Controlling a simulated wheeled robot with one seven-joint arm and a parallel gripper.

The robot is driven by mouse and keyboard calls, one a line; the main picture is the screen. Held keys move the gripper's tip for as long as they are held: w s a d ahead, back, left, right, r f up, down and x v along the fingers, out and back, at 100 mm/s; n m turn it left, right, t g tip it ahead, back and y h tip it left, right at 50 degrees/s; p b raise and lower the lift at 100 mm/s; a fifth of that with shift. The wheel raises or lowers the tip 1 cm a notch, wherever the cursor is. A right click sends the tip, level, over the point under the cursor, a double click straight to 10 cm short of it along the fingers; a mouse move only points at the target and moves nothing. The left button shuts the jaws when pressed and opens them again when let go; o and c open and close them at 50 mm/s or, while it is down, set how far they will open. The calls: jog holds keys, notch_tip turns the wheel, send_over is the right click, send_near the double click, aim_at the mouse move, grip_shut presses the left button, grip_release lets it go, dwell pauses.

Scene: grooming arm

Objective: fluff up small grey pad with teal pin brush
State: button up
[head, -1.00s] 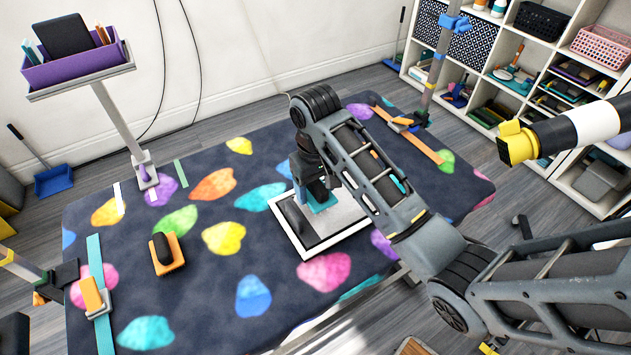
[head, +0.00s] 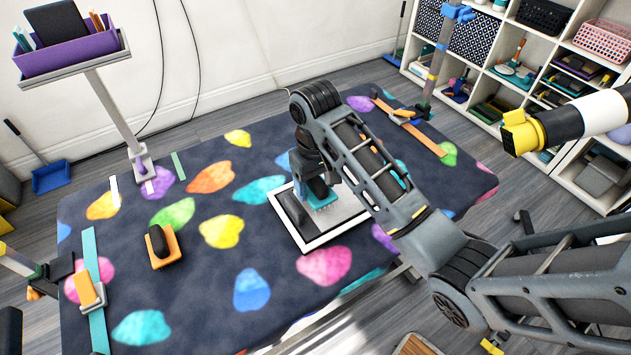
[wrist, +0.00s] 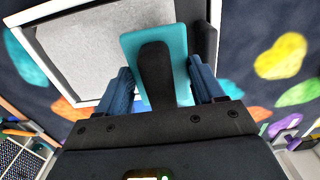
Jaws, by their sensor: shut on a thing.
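My gripper (head: 314,183) is shut on the black handle (wrist: 155,70) of the teal pin brush (head: 322,193). In the wrist view the brush's teal back (wrist: 133,44) shows between the blue fingers. The small grey pad (head: 348,211) lies in a white-framed tray (head: 318,243) on the table, and it fills the left of the wrist view (wrist: 90,50). The brush is over the pad, near the dark strip at the tray's left side in the head view. Its pale pins point down at the pad; whether they touch it I cannot tell.
A dark patterned table mat (head: 200,290) lies around the tray. An orange brush with a black grip (head: 162,246) sits to the left. An orange clamp on a teal strap (head: 91,289) is at the far left, and an orange strap (head: 425,138) is behind right.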

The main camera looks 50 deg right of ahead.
jog(key=shift+f, duration=0.9)
jog(key=d, duration=0.2)
jog(key=s+d+p, duration=0.1)
jog(key=d, duration=0.3)
jog(key=shift+s+d, duration=0.15)
jog(key=shift+s, duration=0.25)
jog(key=shift+s+d, duration=0.1)
jog(key=shift+d, duration=0.2)
jog(key=shift+s+d+f+p, duration=0.1)
jog(key=shift+s+d+p, duration=0.2)
jog(key=shift+d, duration=0.85)
jog(key=shift+s+d+r+p, duration=0.1)
jog(key=shift+s+d+p, duration=0.2)
jog(key=shift+d, duration=0.85)
jog(key=shift+s+d+f+p, duration=0.15)
jog(key=shift+s+d, duration=0.25)
jog(key=shift+d, duration=0.75)
jog(key=shift+p, duration=0.3)
